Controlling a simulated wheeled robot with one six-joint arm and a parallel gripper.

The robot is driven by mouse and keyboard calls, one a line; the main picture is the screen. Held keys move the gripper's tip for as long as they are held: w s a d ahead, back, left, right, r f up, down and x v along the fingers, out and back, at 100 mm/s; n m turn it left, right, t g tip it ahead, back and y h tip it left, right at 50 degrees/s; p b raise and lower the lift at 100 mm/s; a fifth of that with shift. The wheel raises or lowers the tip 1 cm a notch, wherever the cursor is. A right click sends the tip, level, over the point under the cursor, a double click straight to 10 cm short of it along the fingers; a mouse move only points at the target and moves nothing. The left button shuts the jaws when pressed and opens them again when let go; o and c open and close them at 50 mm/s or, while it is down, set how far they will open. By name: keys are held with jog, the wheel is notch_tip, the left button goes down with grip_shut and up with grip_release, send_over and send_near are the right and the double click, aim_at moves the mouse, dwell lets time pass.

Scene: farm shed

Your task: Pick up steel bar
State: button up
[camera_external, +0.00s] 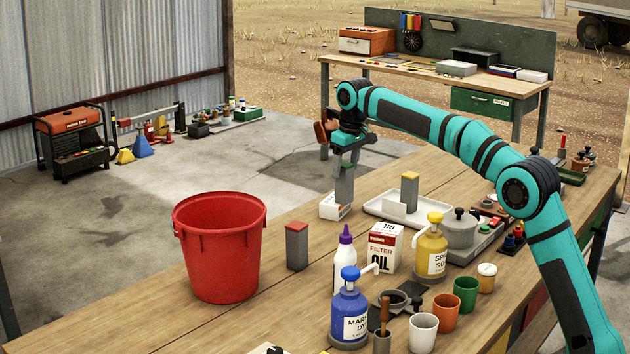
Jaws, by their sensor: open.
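My gripper (345,186) points down over the far left part of the wooden bench, just above or at a small white box (331,208). Its jaws are open, seen nearly edge-on, and I cannot tell whether anything stands between them. One with a red top (297,247) stands on the bench right of the red bucket, apart from my gripper. The other, with an orange top (409,194), stands at the white tray (379,209), to the right of my gripper. No label shows which is the steel bar.
A large red bucket (219,250) stands at the left. A white bottle (345,262), an oil filter box (384,247), yellow (431,250) and blue (349,310) pump bottles and several cups crowd the bench's middle. Bare wood lies around the red-topped bar.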

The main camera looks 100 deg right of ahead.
aim_at(344, 179)
jog(key=shift+w+d+f, duration=0.1)
jog(key=shift+f, duration=1.05)
jog(key=shift+w+f, duration=0.1)
jog(key=shift+f, duration=1.05)
jog(key=c, duration=1.2)
